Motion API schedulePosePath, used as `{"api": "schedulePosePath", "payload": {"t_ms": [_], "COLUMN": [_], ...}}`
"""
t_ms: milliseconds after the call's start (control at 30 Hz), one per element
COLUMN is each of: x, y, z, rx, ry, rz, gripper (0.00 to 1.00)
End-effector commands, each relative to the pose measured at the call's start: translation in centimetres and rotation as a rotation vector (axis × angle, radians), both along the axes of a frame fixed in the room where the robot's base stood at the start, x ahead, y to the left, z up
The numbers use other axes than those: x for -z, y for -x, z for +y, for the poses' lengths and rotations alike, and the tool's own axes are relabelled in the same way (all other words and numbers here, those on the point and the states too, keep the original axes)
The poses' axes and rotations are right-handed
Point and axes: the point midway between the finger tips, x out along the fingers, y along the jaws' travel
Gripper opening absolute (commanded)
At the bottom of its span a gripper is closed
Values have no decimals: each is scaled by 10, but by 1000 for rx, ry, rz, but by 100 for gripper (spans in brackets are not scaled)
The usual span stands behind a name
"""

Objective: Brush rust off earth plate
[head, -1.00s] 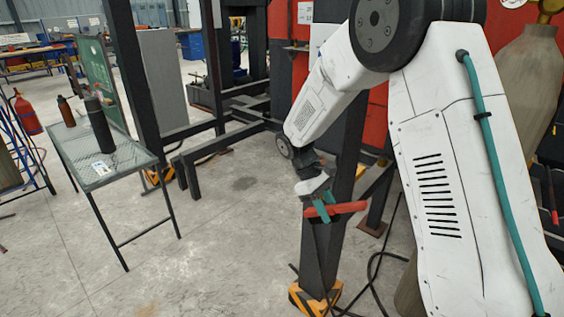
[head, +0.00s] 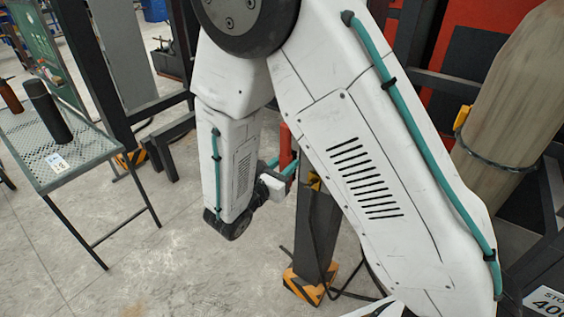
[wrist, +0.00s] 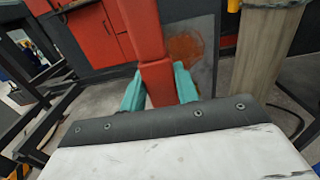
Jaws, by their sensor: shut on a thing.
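My gripper (wrist: 158,88) has its teal fingers shut on a red brush handle (wrist: 148,30) in the wrist view. The handle runs up out of the top of that view, and no bristles show. Behind it, to the right, is a grey earth plate (wrist: 208,55) with an orange-brown rust patch (wrist: 185,47); the handle covers part of its left side. I see no contact between brush and plate. In the head view my gripper (head: 280,168) and the upright red handle (head: 285,145) show partly between my arm links, in front of a dark post (head: 318,230).
A mesh table (head: 90,150) with a dark bottle (head: 47,110) and a brown bottle (head: 9,97) stands at left. A tall, tan gas cylinder (head: 515,90) stands at right. Black cable lies by the post's yellow-black foot (head: 308,285). Open concrete floor lies between table and post.

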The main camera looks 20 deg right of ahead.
Motion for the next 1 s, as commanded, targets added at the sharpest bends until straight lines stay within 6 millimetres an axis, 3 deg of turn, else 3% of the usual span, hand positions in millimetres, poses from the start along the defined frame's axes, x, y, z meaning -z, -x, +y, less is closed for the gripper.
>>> {"api": "schedulePosePath", "payload": {"t_ms": [500,1000], "x": [0,0], "y": [-28,-30], "z": [-40,-43], "rx": [6,7], "ry": [-1,-1], "rz": [0,0], "gripper": [12,12]}}
